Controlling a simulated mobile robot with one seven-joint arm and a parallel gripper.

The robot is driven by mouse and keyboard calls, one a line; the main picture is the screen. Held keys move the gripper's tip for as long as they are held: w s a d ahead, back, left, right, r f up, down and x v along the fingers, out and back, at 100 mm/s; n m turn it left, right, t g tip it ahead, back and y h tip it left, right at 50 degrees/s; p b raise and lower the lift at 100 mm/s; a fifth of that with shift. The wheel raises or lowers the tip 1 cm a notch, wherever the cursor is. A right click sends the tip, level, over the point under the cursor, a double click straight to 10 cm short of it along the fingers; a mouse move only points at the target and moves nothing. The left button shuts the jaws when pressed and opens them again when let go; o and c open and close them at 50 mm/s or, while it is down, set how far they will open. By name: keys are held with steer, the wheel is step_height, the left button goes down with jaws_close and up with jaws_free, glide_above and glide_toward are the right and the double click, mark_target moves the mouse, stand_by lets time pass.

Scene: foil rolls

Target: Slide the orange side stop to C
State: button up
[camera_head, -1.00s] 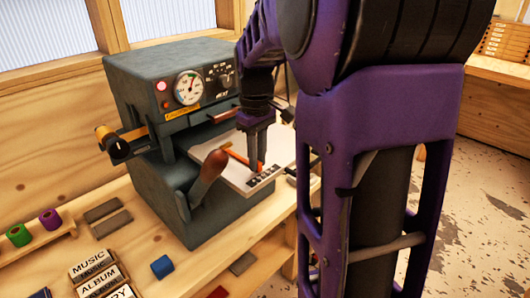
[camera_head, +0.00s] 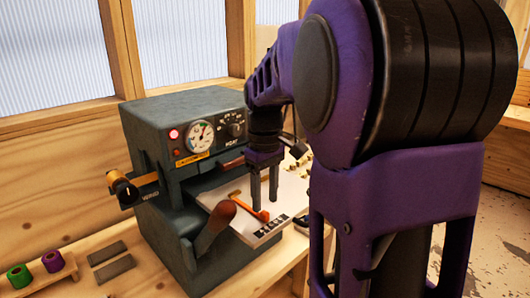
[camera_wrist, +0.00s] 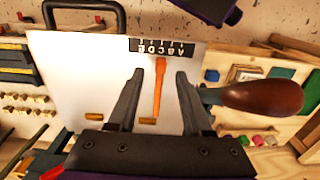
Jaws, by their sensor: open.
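The orange side stop (camera_head: 248,206) is a thin bar on the white plate (camera_head: 290,196) of the grey machine. In the wrist view the stop (camera_wrist: 159,88) points at the dark letter strip (camera_wrist: 165,47), near its middle; I cannot tell for certain which letter it meets. The strip also shows in the head view (camera_head: 272,225). My gripper (camera_head: 264,198) is over the plate at the stop. In the wrist view my gripper (camera_wrist: 160,73) is open, with one finger on each side of the stop and a visible gap to both.
A brown handle (camera_head: 222,213) sticks out close beside the plate, right of my fingers in the wrist view (camera_wrist: 262,97). The machine body (camera_head: 160,150) with its gauge (camera_head: 200,136) stands behind. Small brass pieces (camera_wrist: 94,117) lie on the plate.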

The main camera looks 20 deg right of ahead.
step_height(320, 180, up, 14)
stand_by(0.3)
steer(key=shift+w+r, duration=0.1)
steer(key=shift+w, duration=0.05)
